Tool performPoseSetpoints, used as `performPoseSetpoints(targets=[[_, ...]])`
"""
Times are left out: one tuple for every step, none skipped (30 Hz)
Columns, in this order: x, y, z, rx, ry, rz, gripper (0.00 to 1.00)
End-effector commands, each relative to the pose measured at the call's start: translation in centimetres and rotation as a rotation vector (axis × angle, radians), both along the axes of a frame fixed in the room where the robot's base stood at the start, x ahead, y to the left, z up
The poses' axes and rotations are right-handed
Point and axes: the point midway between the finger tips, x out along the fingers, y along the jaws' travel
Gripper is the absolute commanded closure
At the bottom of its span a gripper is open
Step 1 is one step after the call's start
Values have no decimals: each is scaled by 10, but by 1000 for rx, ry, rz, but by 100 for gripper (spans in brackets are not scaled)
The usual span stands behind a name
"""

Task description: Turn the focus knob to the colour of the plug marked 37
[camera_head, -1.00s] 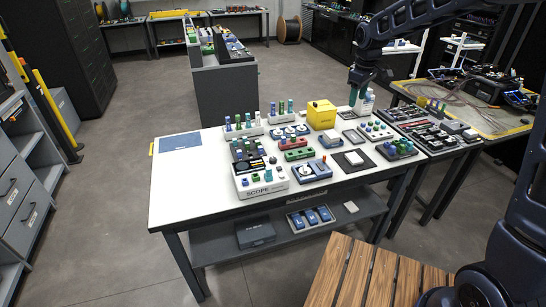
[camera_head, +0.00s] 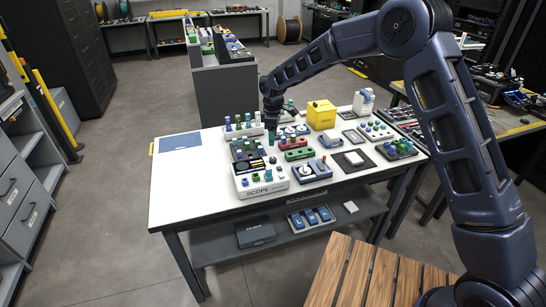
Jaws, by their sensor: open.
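The white box marked SCOPE (camera_head: 262,188) stands at the front left of the white table, with a dark round dial on its top and small coloured knobs. Which of these is the focus knob is too small to tell. Several blue, green and white plugs stand in racks, one rack at the back left (camera_head: 243,131); no number 37 is readable. My gripper (camera_head: 271,140) points down above the table, behind the scope box and near the red block. It is open; its fingertips are small and partly lost among the plugs.
A yellow box (camera_head: 321,114) and a white bottle (camera_head: 363,101) stand at the back of the table. A blue mat (camera_head: 180,142) lies at the left with bare white table around it. Small trays and blocks crowd the middle and right.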

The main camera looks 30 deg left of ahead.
Motion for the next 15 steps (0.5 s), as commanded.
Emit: performPoseSetpoints(targets=[[0,-1,-5,-1,1,0,49],[0,-1,-8,-2,0,-1,49],[0,-1,-13,-1,1,-1,49],[0,-1,-17,-1,1,-1,49],[0,-1,-21,-2,0,-1,49],[0,-1,-27,-3,1,-1,49],[-1,-1,-33,-2,0,-1,49],[-1,-1,-38,-2,0,0,49],[-1,-1,-46,-3,1,0,49],[-1,-1,-51,-3,1,0,49],[-1,-2,-56,-2,0,0,49],[-1,-1,-62,-2,0,0,49],[-2,-2,-67,-3,0,0,49],[-2,-2,-72,-3,1,0,49],[-2,-2,-78,-2,0,0,49]])
